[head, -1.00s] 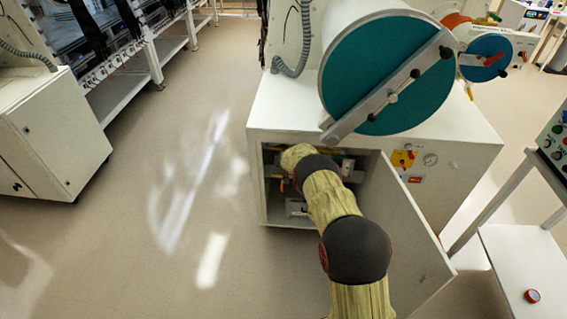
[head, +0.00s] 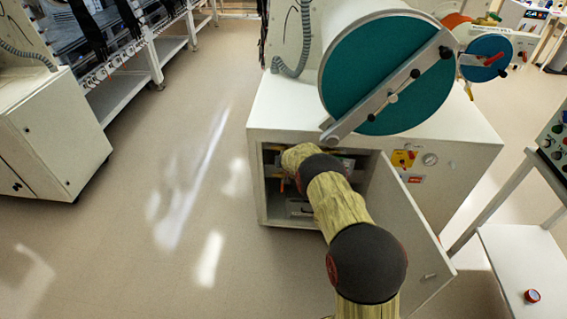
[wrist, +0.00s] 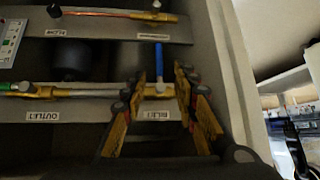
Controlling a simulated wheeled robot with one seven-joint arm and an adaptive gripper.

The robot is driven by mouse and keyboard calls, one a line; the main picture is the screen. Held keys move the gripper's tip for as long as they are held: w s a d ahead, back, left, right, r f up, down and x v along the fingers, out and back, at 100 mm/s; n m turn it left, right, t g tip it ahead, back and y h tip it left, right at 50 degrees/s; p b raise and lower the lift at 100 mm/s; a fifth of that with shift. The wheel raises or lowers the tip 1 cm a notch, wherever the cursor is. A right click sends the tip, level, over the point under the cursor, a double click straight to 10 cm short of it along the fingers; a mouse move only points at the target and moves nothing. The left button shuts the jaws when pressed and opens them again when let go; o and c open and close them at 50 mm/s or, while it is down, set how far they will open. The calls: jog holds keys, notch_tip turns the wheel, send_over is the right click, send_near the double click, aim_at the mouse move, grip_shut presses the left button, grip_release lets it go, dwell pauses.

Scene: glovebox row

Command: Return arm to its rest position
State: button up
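My arm, in a yellow-green sleeve with dark joints, reaches into the open white cabinet (head: 258,190) under the glovebox in the head view. My gripper is hidden inside there. In the wrist view my gripper (wrist: 160,80) is open, its two yellow-and-black fingers apart with nothing held between them. A blue valve handle (wrist: 158,55) stands just ahead, between the finger lines in the picture. It sits on a brass fitting (wrist: 156,90) above an upside-down label that seems to read INLET (wrist: 160,114).
The cabinet's side wall (wrist: 225,70) is close right of my fingers. Another pipe with a label reading OUTLET (wrist: 43,116) lies left. The open cabinet door (head: 400,240) stands right of my arm. A white table (head: 515,260) holds a red roll (head: 532,296). Floor at left is clear.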

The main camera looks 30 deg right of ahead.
dwell(0.5)
jog(key=s+d+f+n+g+h, duration=0.15)
jog(key=s+f+g, duration=0.35)
jog(key=s, duration=0.5)
jog(key=s+r, duration=0.3)
jog(key=s, duration=0.3)
jog(key=s+a+r+n+y+p, duration=0.1)
jog(key=s+a+r, duration=0.7)
jog(key=s+r, duration=0.5)
jog(key=s+a+r+t+y+p, duration=0.1)
jog(key=s+a+r+y, duration=0.1)
jog(key=s+a+r, duration=0.7)
jog(key=s+a+r+n+t+y, duration=0.1)
jog(key=s+a+r, duration=0.8)
jog(key=s+r, duration=0.9)
notch_tip(320, 180, up, 4)
jog(key=shift+r+n+p, duration=0.25)
jog(key=shift+n+p, duration=0.1)
jog(key=shift+p, duration=0.05)
